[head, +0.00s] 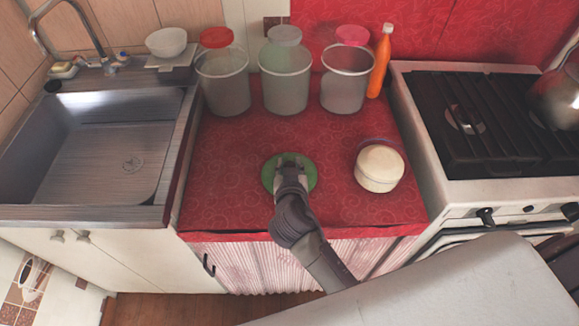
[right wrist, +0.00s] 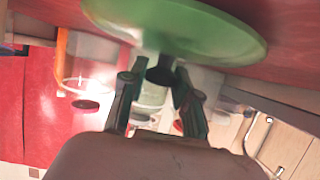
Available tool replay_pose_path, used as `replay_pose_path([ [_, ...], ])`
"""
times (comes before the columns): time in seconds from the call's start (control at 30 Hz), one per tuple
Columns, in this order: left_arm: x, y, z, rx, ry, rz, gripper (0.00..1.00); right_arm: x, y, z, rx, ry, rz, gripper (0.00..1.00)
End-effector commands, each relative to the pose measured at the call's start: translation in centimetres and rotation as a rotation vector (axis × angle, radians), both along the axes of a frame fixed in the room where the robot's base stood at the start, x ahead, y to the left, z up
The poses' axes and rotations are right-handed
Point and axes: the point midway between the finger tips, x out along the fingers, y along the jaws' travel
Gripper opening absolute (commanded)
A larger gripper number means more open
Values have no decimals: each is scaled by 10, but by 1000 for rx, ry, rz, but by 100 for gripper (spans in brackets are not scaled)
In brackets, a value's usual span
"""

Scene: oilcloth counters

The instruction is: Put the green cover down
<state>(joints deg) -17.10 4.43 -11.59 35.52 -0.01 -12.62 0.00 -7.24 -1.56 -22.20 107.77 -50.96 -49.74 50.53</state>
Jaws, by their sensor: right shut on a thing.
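The green cover (head: 311,176) is a round disc over the front middle of the red cloth-covered counter (head: 230,205). My right gripper (head: 290,163) reaches in from the front and is shut on the cover at its middle. In the right wrist view, the fingers (right wrist: 157,80) close around a dark knob under the green disc (right wrist: 210,35), as that picture is turned over. The cover looks roughly level and close to the cloth; I cannot tell whether it touches. My left gripper is not in view.
A round cream pot (head: 380,169) stands to the right of the cover. Three canisters (head: 222,85) and an orange bottle (head: 380,63) line the back. A sink (head: 95,150) is left, a stove (head: 480,120) right. Cloth to the cover's left is free.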

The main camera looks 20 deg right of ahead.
Motion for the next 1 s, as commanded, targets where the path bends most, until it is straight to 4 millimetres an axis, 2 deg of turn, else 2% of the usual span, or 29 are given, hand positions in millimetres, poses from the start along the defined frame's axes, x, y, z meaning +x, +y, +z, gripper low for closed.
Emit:
replay_pose_path([
  [0.1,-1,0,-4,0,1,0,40,0,0,-4,0,1,0,0],
  [0.13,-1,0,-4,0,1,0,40,0,0,-4,0,1,-1,32],
  [0.27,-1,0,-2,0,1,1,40,0,0,-3,-1,1,0,54],
  [0.67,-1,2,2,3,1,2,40,-2,1,2,0,1,0,56],
  [0.77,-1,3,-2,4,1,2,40,-15,5,4,2,1,1,56],
  [1.0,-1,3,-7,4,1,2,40,-61,17,24,5,3,-1,56],
])
